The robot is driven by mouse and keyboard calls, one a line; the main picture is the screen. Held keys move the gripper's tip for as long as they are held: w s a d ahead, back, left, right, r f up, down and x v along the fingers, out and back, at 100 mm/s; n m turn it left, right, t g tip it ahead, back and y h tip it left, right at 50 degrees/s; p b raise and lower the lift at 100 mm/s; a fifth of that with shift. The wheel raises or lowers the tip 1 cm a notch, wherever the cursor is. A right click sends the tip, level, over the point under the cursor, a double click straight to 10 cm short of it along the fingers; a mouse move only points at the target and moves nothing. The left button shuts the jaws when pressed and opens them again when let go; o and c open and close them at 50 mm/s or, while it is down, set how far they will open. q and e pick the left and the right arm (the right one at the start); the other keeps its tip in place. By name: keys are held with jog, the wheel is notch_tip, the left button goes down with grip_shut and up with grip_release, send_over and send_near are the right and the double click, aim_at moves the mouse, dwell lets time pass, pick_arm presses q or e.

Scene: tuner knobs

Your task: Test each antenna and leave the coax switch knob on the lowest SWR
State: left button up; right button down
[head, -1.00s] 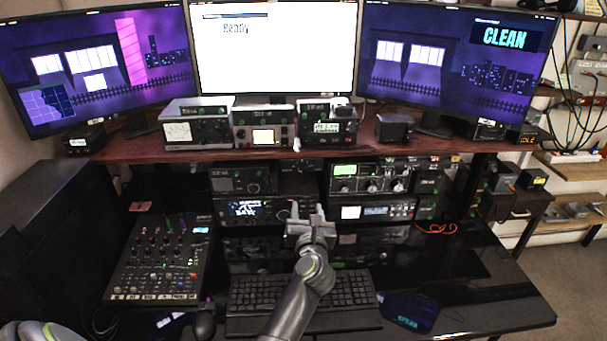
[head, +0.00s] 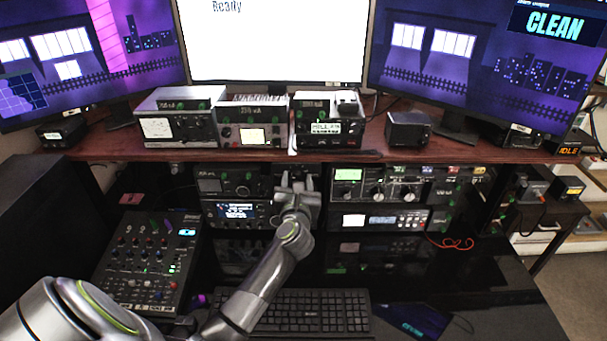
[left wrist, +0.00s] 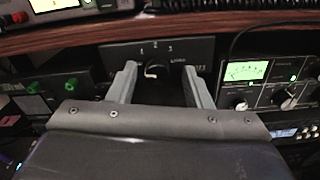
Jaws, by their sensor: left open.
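The coax switch (left wrist: 190,44) is a dark box below the wooden shelf, with a row of position marks starting 1, 2, 3. Its black knob (left wrist: 156,72) carries a pale pointer toward the left; the exact setting is hard to read. My left gripper (head: 296,179) is open in front of the switch. In the left wrist view its fingers (left wrist: 158,84) stand either side of the knob, with gaps; contact is not visible. In the head view the gripper mostly hides the switch. The tuner (head: 390,186) with a green-lit meter (left wrist: 246,70) sits to the right.
Radios (head: 235,182) sit left of the switch. The wooden shelf (head: 250,155) overhangs closely above it. A mixer (head: 150,262) and keyboard (head: 300,310) lie on the desk. The right monitor (head: 470,60) reads CLEAN; the middle one (head: 275,45) reads Ready.

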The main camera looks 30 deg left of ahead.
pick_arm(q)
jog(key=shift+s+r, duration=0.15)
jog(key=shift+s, duration=0.05)
jog(key=shift+c, duration=0.3)
jog(key=shift+w, duration=0.1)
jog(key=c, duration=0.9)
jog(key=shift+r+m+p, duration=0.15)
jog(key=shift+m+p, duration=0.35)
jog(key=shift+p, duration=0.4)
jog(key=shift+m+p, duration=1.1)
jog(key=shift+p, duration=0.1)
jog(key=shift+m+p, duration=1.05)
jog(key=shift+m, duration=0.05)
jog(key=shift+m+p, duration=0.85)
jog(key=shift+m, duration=0.25)
pick_arm(e)
notch_tip(320, 180, up, 8)
jog(key=shift+s, duration=0.15)
pick_arm(q)
jog(key=shift+f, duration=0.2)
jog(key=o, duration=1)
jog(key=shift+c, duration=0.2)
